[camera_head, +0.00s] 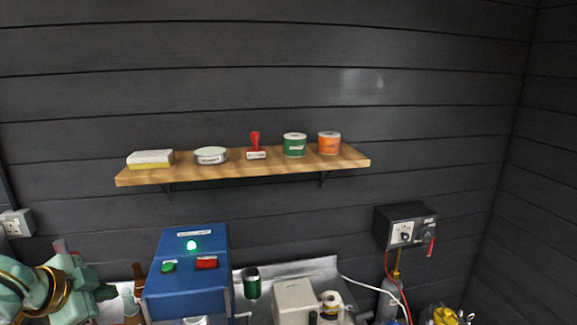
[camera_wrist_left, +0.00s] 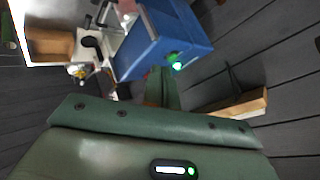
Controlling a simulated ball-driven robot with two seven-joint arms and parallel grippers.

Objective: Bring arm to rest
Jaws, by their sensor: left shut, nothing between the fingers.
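My left arm (camera_head: 50,290) comes in at the lower left of the head view, pale green with gold rings. Its gripper (camera_head: 106,292) is small and dark green there, just left of the blue box and partly cut off by the low edge of the frame. In the left wrist view the green gripper body fills the bottom, and its fingers (camera_wrist_left: 163,86) are shut together with nothing between them. They point towards the blue box (camera_wrist_left: 158,38) with the lit green lamp. My right gripper is in neither view.
The blue box (camera_head: 186,270) has green and red buttons. A brown bottle (camera_head: 138,278) stands close to my left gripper. A green can (camera_head: 251,283) is right of the box. A wooden shelf (camera_head: 240,172) carries several items above. A black control box (camera_head: 405,226) hangs on the right wall area.

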